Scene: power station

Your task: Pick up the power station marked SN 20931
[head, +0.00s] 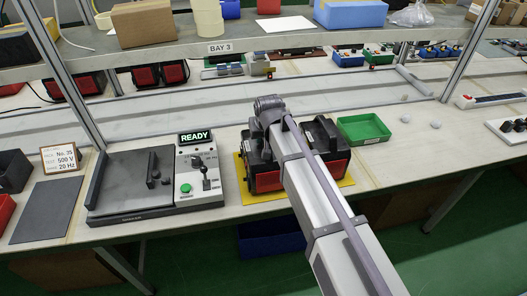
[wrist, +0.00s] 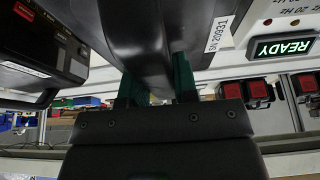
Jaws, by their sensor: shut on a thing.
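Two dark power stations with red panels stand side by side at the yellow mat (head: 240,180) in the head view. The left power station (head: 266,180), nearer the READY tester, appears to be the one marked SN 20931; its black body (wrist: 130,35) and white label show in the wrist view. The other power station (head: 333,165) is just right; it also shows at the wrist view's left (wrist: 40,50). My gripper (wrist: 156,82) is shut on the black handle of SN 20931, a green finger on each side. My arm hides the fingers in the head view. I cannot tell whether the station is off the mat.
The tester (head: 200,172) with a lit READY display (head: 195,137) stands close on the left, beside a dark flat bed (head: 130,185). An empty green tray (head: 364,129) lies to the right.

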